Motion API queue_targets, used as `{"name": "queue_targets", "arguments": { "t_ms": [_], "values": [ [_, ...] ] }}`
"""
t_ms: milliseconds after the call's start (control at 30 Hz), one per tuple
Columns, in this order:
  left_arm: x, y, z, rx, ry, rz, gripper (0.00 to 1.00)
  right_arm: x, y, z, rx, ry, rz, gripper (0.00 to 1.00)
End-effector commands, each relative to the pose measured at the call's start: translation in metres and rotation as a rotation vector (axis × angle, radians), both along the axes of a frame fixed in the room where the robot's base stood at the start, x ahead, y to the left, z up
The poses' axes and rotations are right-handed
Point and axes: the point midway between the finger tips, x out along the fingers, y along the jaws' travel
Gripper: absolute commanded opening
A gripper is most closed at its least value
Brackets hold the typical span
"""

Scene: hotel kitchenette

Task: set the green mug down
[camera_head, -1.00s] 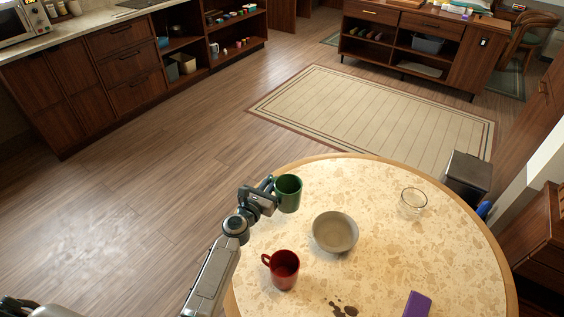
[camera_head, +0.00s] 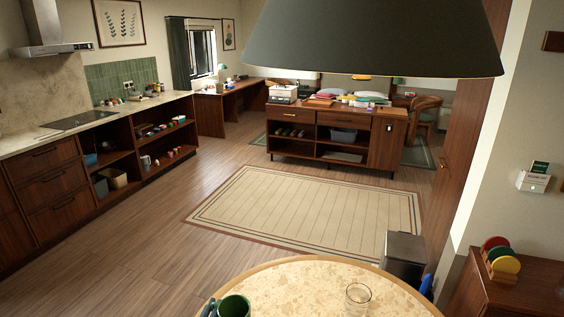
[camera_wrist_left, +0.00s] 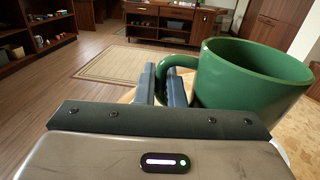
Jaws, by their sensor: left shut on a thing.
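The green mug (camera_head: 235,306) is at the bottom edge of the head view, at the near left of the round table (camera_head: 300,278), cut off by the frame. My left gripper (camera_head: 209,308) barely shows just left of it. In the left wrist view, the green mug (camera_wrist_left: 252,82) stands large at right, its handle toward my gripper. The two fingers of my left gripper (camera_wrist_left: 163,84) are shut on the handle. The mug looks about upright. Its base is hidden, so I cannot tell whether it touches the table. My right gripper is out of view.
A clear glass bowl (camera_head: 358,297) stands on the table to the right of the mug. A dark bin (camera_head: 404,258) is beyond the table's right edge. A dark lamp shade (camera_head: 375,38) hangs across the top. The tabletop between mug and glass is bare.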

Motion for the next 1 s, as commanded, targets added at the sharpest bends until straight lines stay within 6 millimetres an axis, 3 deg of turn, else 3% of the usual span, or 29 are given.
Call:
{"name": "queue_targets", "arguments": {
  "t_ms": [233,500,700,1000],
  "values": [
    [-0.068,-0.005,0.002,-0.002,0.0,0.046,0.0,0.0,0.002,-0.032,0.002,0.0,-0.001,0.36],
    [-0.133,0.01,0.024,-0.001,0.003,0.148,0.0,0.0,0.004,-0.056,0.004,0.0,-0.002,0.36],
    [-0.157,0.02,0.036,0.0,0.002,0.199,0.0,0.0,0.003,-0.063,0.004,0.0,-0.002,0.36],
    [-0.162,0.022,0.037,0.0,0.002,0.208,0.0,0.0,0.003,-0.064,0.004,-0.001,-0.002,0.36]
  ]
}}
